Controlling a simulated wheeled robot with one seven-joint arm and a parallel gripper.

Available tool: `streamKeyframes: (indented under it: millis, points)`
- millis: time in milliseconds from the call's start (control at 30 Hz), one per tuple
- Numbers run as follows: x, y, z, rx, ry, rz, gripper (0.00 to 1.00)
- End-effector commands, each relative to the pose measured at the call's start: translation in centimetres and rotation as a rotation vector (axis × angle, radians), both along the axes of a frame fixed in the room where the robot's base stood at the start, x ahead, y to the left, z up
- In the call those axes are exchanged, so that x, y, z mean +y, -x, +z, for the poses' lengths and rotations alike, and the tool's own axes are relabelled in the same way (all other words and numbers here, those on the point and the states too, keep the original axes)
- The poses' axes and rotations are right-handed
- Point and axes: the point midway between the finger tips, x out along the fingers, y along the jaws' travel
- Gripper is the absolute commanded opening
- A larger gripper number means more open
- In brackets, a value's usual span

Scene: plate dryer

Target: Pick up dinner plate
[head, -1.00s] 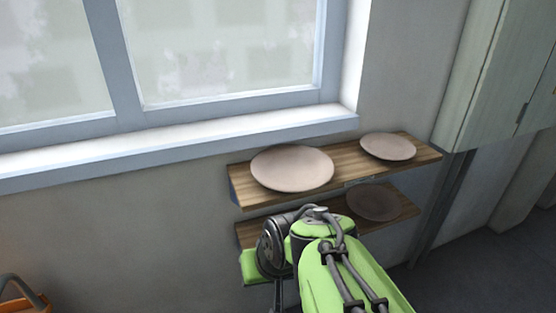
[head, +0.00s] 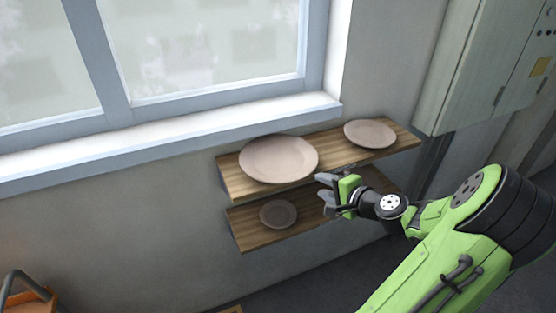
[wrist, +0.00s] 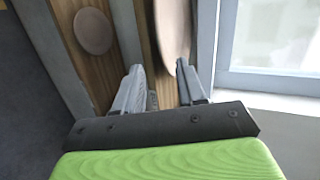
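The dinner plate, seemingly the large pale pink-beige plate (head: 279,158), lies flat on the left part of the upper wooden shelf. My gripper (head: 324,189) is open and empty, just right of and in front of this plate, with its fingers pointing left toward it. In the wrist view the large plate (wrist: 172,32) shows steeply foreshortened ahead of the open fingers (wrist: 161,80). Its near rim comes close to the right-hand finger. I cannot tell whether they touch.
A smaller plate (head: 370,133) lies at the right on the upper shelf (head: 333,148). A small dark plate (head: 278,213) lies on the lower shelf (head: 249,236). A window sill (head: 180,137) runs behind. A tall cabinet (head: 470,75) stands right.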

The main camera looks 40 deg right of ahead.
Motion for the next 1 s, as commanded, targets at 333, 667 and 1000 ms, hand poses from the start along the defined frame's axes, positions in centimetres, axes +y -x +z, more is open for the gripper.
streamKeyframes:
  millis: [333,667,1000]
  points:
    - [-0.6,-6.0,-2.6,0.002,0.000,0.003,0.40]
    - [-1.2,-10.5,-4.4,0.003,0.001,0.002,0.40]
    - [-1.2,-10.5,-4.4,0.004,0.001,0.001,0.17]
